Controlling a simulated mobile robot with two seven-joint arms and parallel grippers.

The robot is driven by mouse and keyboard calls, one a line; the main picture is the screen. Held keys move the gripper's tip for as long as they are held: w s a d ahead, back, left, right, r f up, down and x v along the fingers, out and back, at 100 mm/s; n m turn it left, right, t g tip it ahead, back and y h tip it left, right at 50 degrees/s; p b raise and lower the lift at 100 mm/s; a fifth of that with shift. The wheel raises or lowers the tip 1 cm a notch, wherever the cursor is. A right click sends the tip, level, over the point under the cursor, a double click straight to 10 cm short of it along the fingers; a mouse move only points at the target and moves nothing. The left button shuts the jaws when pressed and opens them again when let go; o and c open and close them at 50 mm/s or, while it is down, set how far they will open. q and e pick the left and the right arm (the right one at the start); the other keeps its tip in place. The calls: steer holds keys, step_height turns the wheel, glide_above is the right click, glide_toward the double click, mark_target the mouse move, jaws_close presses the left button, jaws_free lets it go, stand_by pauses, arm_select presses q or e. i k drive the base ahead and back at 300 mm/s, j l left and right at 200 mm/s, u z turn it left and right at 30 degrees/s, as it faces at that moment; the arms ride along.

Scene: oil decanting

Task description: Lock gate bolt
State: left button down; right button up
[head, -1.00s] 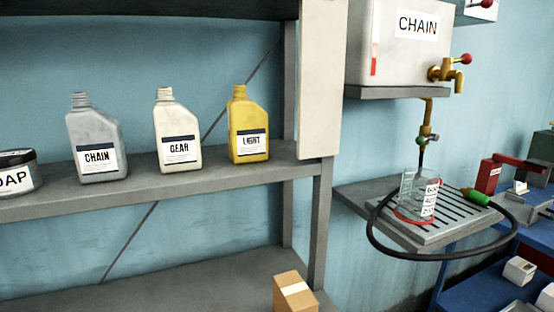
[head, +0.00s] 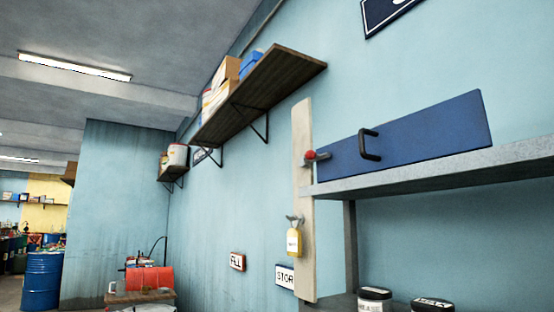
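A long blue panel (head: 440,135), which looks like the gate, stands along the upper grey shelf and carries a black handle (head: 370,145). At its left end is a bolt with a red knob (head: 311,155), beside the pale upright post (head: 303,110). The bolt is small in view, and I cannot tell whether it is engaged. A yellow tag or padlock (head: 294,243) hangs from a hook on the post below the bolt. Neither of my grippers is in view.
Dark-lidded jars (head: 375,299) stand on the lower shelf. A wooden wall shelf (head: 265,95) with boxes is mounted higher up to the left. A small bench (head: 140,296) with a red item (head: 150,279) and a blue drum (head: 43,280) stand farther left.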

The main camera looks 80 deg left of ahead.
mark_target(310, 155)
steer(key=u, duration=2.2)
